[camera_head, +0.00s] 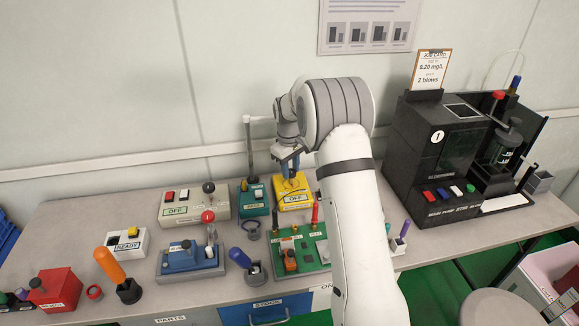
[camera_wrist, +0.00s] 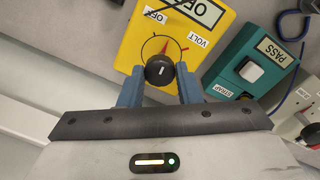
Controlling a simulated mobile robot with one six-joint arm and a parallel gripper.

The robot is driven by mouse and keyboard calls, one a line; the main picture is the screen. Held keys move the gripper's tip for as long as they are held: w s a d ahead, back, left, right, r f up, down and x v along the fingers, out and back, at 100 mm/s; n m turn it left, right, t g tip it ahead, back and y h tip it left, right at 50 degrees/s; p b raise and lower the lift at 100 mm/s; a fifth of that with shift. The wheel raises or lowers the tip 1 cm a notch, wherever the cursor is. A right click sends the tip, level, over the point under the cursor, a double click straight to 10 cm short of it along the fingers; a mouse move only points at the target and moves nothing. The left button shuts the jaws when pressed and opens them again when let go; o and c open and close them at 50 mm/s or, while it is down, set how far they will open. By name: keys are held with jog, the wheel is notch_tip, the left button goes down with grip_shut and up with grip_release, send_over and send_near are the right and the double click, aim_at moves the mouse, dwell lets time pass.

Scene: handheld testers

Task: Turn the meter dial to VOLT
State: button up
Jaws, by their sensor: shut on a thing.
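The yellow meter (camera_head: 304,187) stands at the back middle of the bench; its display reads OFF. In the wrist view the meter (camera_wrist: 140,38) is tilted, its black dial (camera_wrist: 160,72) between my gripper's two blue fingers. My gripper (camera_wrist: 160,88) is shut on the dial. The dial's red pointer (camera_wrist: 167,48) lies between the OFF label (camera_wrist: 156,16) and the VOLT label (camera_wrist: 199,40), and a red line runs towards VOLT. In the head view my gripper (camera_head: 289,172) is over the meter, and the dial is hidden.
A teal tester (camera_wrist: 255,55) reading PASS stands close beside the meter; it also shows in the head view (camera_head: 255,206). A beige box (camera_head: 180,206) reading OFF is further left. A green board (camera_head: 312,259) lies in front. A black analyser (camera_head: 420,150) stands right.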

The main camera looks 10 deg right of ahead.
jog(key=m+p, duration=0.1)
jog(key=m, duration=0.4)
jog(key=shift+m, duration=0.3)
jog(key=shift+w+m+g, duration=0.1)
jog(key=shift+m+g, duration=0.2)
jog(key=shift+m, duration=1.9)
jog(key=o, duration=1)
jog(key=shift+c, duration=0.2)
jog(key=shift+r, duration=0.1)
jog(key=r, duration=0.7)
jog(key=shift+a+r, duration=0.2)
jog(key=shift+r, duration=0.1)
